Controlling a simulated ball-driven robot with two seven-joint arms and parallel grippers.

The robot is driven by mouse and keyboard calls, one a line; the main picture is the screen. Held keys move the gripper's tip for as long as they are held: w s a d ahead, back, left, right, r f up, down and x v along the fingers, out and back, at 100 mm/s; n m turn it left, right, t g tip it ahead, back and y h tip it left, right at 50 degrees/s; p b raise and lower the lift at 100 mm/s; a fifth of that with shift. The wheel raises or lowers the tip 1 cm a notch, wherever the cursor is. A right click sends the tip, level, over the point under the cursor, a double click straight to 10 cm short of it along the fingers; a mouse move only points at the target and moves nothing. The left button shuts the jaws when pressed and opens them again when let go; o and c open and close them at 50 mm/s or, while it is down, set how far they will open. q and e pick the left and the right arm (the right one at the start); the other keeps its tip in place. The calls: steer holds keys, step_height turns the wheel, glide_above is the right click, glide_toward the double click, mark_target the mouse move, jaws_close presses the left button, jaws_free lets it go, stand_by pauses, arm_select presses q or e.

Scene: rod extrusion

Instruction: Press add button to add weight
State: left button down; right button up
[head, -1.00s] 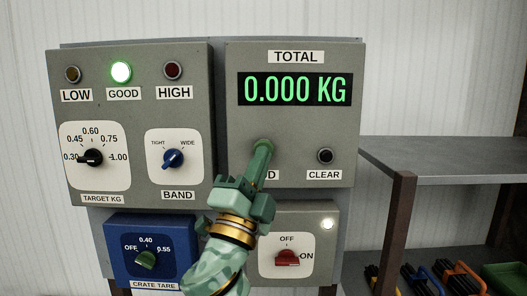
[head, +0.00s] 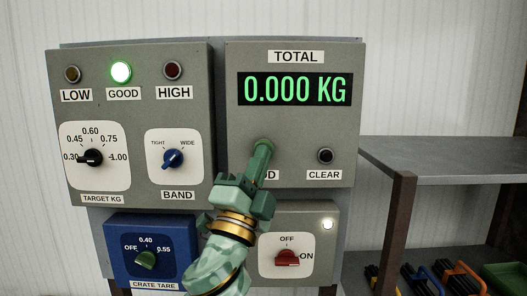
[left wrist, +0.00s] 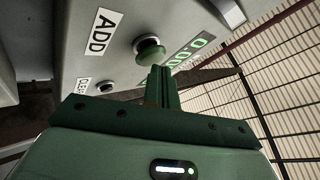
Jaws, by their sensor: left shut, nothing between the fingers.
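The grey panel holding the TOTAL display (head: 295,90) reads 0.000 KG in green. My left gripper (head: 263,148) is shut and empty, its tip right in front of the ADD button's place. It covers the button and most of the ADD label (head: 271,175) in the head view. In the left wrist view, the round green ADD button (left wrist: 149,50) shows just beyond the closed fingers (left wrist: 161,75), beside its ADD label (left wrist: 102,31). I cannot tell whether the fingertips touch the button. My right gripper is not in view.
The black CLEAR button (head: 325,156) sits to the right of my gripper. The GOOD lamp (head: 121,72) is lit green. Below are a blue CRATE TARE box (head: 117,265) and a red switch (head: 287,258) turned toward ON. A grey shelf (head: 450,158) stands at the right.

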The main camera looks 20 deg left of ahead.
arm_select(q)
steer(key=shift+w+a, duration=0.15)
steer(key=shift+w, duration=0.3)
stand_by(0.7)
steer(key=shift+s, duration=0.1)
steer(key=shift+s+d, duration=0.25)
steer(key=shift+s, duration=0.5)
steer(key=s, duration=0.2)
steer(key=s+d+p, duration=0.1)
steer(key=s, duration=0.1)
steer(key=shift+s+d, duration=0.15)
steer(key=shift+s, duration=0.25)
stand_by(0.5)
